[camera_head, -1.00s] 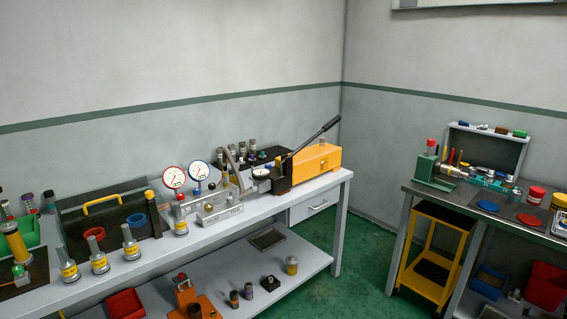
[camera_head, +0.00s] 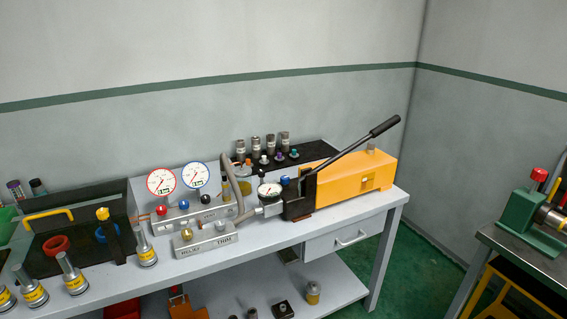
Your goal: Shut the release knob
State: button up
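A yellow hand pump (camera_head: 352,176) with a long black lever (camera_head: 350,150) tilted up to the right stands on the grey bench. A small blue knob (camera_head: 285,180) sits at its black head, beside a dial gauge (camera_head: 270,190). To the left, a grey gauge block carries a red knob (camera_head: 160,210) and a blue knob (camera_head: 184,204). A lower labelled block (camera_head: 205,242) in front has a brass-coloured knob (camera_head: 186,232). I cannot tell which knob is the release knob, or whether it is open. My gripper is not in view.
Red-rimmed (camera_head: 161,182) and blue-rimmed (camera_head: 196,175) gauges stand behind the blocks, with a hose (camera_head: 238,178) beside them. Several silver-and-yellow fittings (camera_head: 146,245) line the bench's left front. A second bench with a green vise (camera_head: 528,218) is at the right. Green floor shows between the benches.

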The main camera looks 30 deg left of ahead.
aim_at(285, 180)
jog(key=u, duration=0.35)
jog(key=i, duration=1.05)
jog(key=u, duration=1.55)
jog(key=i, duration=1)
jog(key=u, duration=0.9)
